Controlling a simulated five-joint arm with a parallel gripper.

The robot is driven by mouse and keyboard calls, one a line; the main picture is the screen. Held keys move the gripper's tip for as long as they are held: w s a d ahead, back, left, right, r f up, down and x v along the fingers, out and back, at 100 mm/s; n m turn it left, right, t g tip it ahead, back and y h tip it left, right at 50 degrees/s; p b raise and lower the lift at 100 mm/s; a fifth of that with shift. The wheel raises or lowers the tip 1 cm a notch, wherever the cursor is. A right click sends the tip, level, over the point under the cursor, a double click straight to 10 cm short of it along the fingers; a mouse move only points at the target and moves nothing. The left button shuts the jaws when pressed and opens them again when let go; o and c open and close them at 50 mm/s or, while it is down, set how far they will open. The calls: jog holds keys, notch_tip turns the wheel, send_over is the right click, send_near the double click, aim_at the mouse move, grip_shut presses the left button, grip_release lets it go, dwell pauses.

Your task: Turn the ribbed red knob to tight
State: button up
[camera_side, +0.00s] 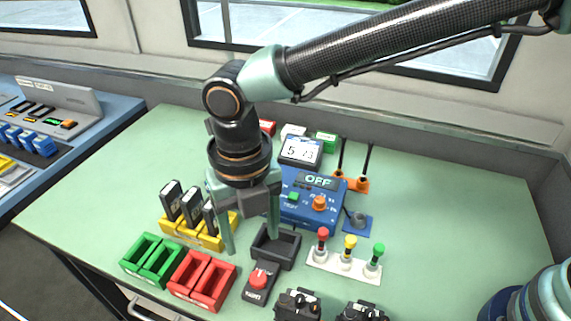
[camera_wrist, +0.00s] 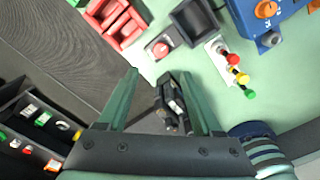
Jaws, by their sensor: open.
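The red knob (camera_side: 258,278) sits on top of a small dark box (camera_side: 254,294) near the front of the green table. A white label is on the box's front face; I cannot read it surely. In the wrist view the knob (camera_wrist: 161,46) lies beyond the fingertips, near the top middle. My gripper (camera_side: 251,245) points down with its two green fingers apart and nothing between them. It is above and behind the knob in the side view, not touching it. In the wrist view my gripper (camera_wrist: 160,71) also shows wide fingers.
An empty dark tray (camera_side: 275,246) stands just behind the knob box. Red bins (camera_side: 202,281) are left, a plate of coloured levers (camera_side: 344,263) right. Black units (camera_side: 297,305) stand in front. A blue panel (camera_side: 312,214) reads OFF. Free table lies at the far right.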

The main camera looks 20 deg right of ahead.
aim_at(258, 278)
notch_tip(258, 278, down, 12)
jog(key=shift+r, duration=0.1)
dwell(0.4)
grip_shut()
